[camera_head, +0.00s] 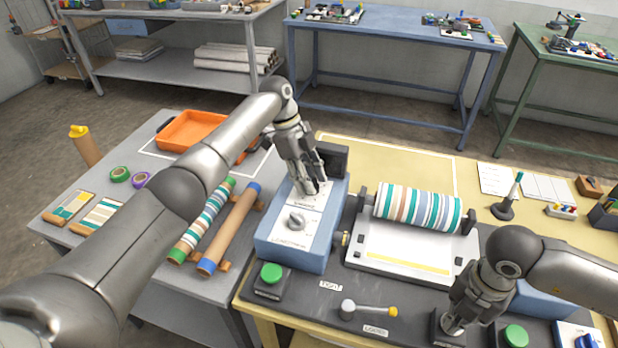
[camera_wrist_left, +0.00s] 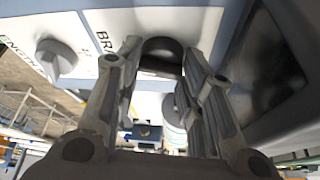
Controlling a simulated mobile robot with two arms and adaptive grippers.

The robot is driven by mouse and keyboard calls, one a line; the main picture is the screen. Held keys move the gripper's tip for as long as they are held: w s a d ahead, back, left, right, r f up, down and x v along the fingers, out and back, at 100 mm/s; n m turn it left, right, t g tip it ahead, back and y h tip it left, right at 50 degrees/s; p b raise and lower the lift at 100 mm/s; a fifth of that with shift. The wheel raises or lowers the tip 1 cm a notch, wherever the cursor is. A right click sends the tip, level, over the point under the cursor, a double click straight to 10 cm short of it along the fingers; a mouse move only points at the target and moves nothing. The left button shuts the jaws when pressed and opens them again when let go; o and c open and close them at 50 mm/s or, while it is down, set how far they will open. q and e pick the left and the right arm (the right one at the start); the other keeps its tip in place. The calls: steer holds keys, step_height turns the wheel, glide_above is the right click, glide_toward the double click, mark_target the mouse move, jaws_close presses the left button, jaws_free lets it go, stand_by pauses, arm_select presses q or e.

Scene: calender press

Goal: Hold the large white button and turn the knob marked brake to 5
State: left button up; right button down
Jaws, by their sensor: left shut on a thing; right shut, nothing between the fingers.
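The blue-grey control box (camera_head: 300,245) has a white top panel with a grey pointer knob (camera_head: 296,221) at its near end. My left gripper (camera_head: 316,188) reaches down onto the far part of that panel. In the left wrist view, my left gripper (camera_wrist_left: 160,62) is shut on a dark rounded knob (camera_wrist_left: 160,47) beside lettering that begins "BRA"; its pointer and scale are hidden. The grey knob (camera_wrist_left: 58,60) shows clear of the fingers there. My right gripper (camera_head: 453,318) is shut and empty, pointing down at a pale button (camera_head: 452,326) on a dark box, mostly covered.
A striped roll (camera_head: 417,208) lies on the press right of the control box. Green buttons stand at the front left (camera_head: 271,273) and front right (camera_head: 515,336). A lever (camera_head: 368,310) with a yellow tip lies between them. An orange tray (camera_head: 195,131) sits on the grey table.

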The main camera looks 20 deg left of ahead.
arm_select(q)
steer(key=shift+f+m, duration=0.1)
steer(key=shift+m, duration=0.4)
arm_select(e)
steer(key=shift+s+f, duration=0.15)
steer(key=shift+f, duration=0.1)
arm_select(q)
steer(key=shift+g, duration=0.3)
steer(key=shift+s, duration=0.1)
steer(key=o, duration=1)
steer(key=shift+r, duration=0.3)
step_height(320, 180, up, 10)
steer(key=shift+f, duration=0.2)
